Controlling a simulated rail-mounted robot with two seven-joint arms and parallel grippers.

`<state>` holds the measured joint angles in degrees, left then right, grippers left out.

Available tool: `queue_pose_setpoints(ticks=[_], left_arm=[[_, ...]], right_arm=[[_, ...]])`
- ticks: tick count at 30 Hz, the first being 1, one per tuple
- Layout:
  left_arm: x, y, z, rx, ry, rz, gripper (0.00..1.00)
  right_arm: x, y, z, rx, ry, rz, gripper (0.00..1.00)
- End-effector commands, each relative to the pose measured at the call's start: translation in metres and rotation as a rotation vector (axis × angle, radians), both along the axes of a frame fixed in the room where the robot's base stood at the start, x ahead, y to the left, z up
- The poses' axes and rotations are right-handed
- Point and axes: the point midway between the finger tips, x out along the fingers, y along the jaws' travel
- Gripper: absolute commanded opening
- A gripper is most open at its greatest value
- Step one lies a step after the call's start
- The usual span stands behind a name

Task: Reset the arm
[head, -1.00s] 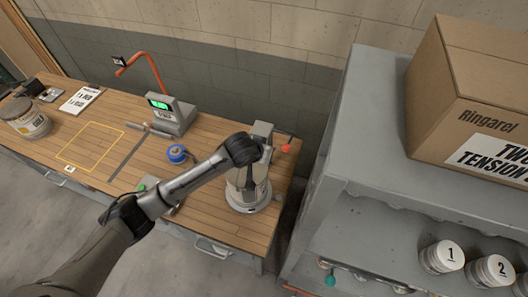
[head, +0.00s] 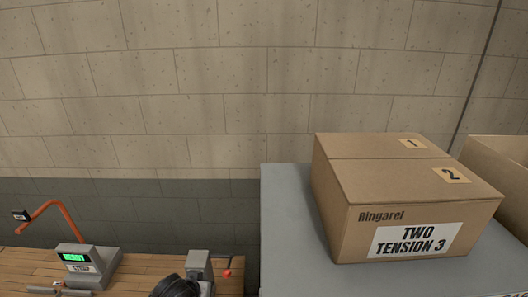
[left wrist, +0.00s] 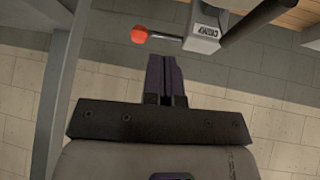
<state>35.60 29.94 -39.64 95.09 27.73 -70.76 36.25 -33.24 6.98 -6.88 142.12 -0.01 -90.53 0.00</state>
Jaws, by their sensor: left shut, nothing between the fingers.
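My left gripper (left wrist: 161,78) shows in the left wrist view with its two dark fingers together and nothing between them. Beyond its tips are a grey labelled block (left wrist: 205,27) and a lever with a red knob (left wrist: 139,34); the fingers look apart from both. In the head view, only a dark rounded part of my left arm shows at the bottom edge, in front of the grey device (head: 198,264) with its red knob (head: 227,273). The left fingers cannot be seen there. My right arm and gripper are in neither view.
A cardboard box (head: 375,210) labelled "TWO TENSION 3" stands on a grey rack (head: 287,220), with another box (head: 505,165) at the right edge. A lit display unit (head: 85,266) and an orange bent arm (head: 58,207) are on the wooden bench (head: 135,272). The wall is behind.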

Motion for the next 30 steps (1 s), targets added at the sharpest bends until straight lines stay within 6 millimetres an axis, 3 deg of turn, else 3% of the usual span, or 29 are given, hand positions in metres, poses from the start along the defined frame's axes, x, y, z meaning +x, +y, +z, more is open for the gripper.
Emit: queue_pose_setpoints(ticks=[4,6,14,18,24,30], left_arm=[[-0.003,0.008,-0.003,0.141,0.013,-0.104,0.0],[-0.007,0.009,0.006,0.24,-0.005,-0.176,0.0],[-0.02,0.001,0.098,0.474,-0.207,-0.315,0.0],[-0.043,-0.006,0.133,0.508,-0.294,-0.327,0.0],[-0.093,-0.007,0.14,0.471,-0.328,-0.291,0.0],[-0.156,0.003,0.116,0.368,-0.274,-0.207,0.0]], right_arm=[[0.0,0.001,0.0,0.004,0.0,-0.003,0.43],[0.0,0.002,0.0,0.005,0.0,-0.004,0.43],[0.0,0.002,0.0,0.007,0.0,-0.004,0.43],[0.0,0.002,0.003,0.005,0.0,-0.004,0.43],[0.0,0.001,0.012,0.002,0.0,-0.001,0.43],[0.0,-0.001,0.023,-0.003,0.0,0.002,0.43]])
